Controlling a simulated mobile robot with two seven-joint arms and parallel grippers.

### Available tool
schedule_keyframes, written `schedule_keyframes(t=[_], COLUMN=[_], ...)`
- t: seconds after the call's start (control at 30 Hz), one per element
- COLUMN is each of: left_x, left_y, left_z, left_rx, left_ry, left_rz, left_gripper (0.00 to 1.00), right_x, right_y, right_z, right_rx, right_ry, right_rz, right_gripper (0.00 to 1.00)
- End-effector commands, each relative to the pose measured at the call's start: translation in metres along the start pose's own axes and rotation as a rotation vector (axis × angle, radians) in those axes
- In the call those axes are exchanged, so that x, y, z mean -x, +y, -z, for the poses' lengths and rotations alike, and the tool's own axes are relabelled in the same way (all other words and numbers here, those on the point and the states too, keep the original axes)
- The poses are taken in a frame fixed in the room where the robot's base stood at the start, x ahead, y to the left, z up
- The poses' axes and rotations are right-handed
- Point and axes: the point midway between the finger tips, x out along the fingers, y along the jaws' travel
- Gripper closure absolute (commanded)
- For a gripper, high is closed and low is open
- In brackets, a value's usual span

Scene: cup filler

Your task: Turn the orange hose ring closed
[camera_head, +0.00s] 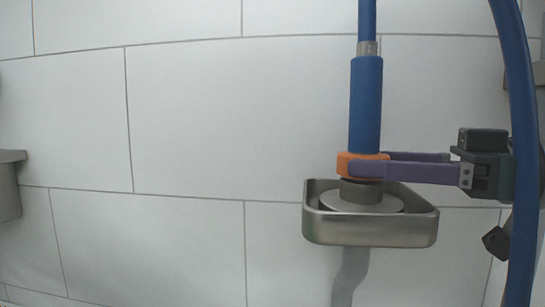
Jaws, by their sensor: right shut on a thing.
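The orange hose ring (347,165) sits at the lower end of the blue hose sleeve (366,105). Below it is a grey round fitting (360,191) on a light disc (340,204), inside a metal tray (370,231) on the wall. My right gripper (368,169) reaches in from the right with long purple fingers and is shut on the orange ring, which is partly hidden by the fingers. My left gripper is not in view.
A blue hose (519,130) hangs down the right side, in front of my right gripper's body. Grey fixtures stand at the left edge (9,186). The white tiled wall (220,120) between is clear.

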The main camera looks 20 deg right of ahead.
Motion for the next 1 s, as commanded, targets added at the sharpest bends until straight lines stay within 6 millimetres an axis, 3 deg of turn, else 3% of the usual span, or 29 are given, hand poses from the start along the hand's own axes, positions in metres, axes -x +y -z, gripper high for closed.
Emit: schedule_keyframes(t=[0.6, 1.0], left_x=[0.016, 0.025], left_y=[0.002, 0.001], left_z=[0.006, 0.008], left_rx=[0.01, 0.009], left_ry=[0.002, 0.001], left_rz=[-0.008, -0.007], left_gripper=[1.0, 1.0], right_x=[-0.002, -0.004], right_y=[-0.009, -0.01], right_z=[0.001, 0.001], right_rx=[0.0, 0.002], right_ry=[-0.001, 0.0], right_rz=[-0.481, -0.643], right_gripper=[0.88, 0.88])
